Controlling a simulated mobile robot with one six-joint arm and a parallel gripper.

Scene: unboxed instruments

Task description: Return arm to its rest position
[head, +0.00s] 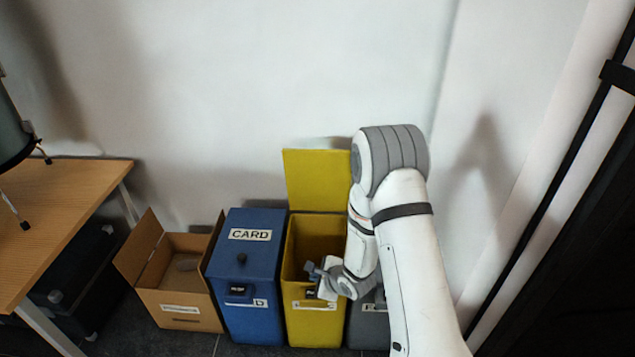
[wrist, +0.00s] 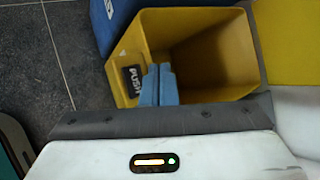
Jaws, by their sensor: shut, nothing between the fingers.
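My arm reaches down from the right in the head view. My gripper (head: 318,271) is at the front of the open yellow bin (head: 300,240), over its front rim. In the wrist view the blue fingers of my gripper (wrist: 158,72) are together and empty, seen against the bin's opening. The yellow bin (wrist: 205,22) looks empty where its inside shows. Its lid (head: 316,178) stands raised against the wall. I cannot tell whether the fingers touch the bin.
A blue bin marked CARD (head: 240,300), lid shut, stands left of the yellow one. Left of it is an open cardboard box (head: 178,312) with something inside. A grey bin (head: 368,325) is partly behind my arm. A wooden table (head: 60,195) is at the left. The wall is behind.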

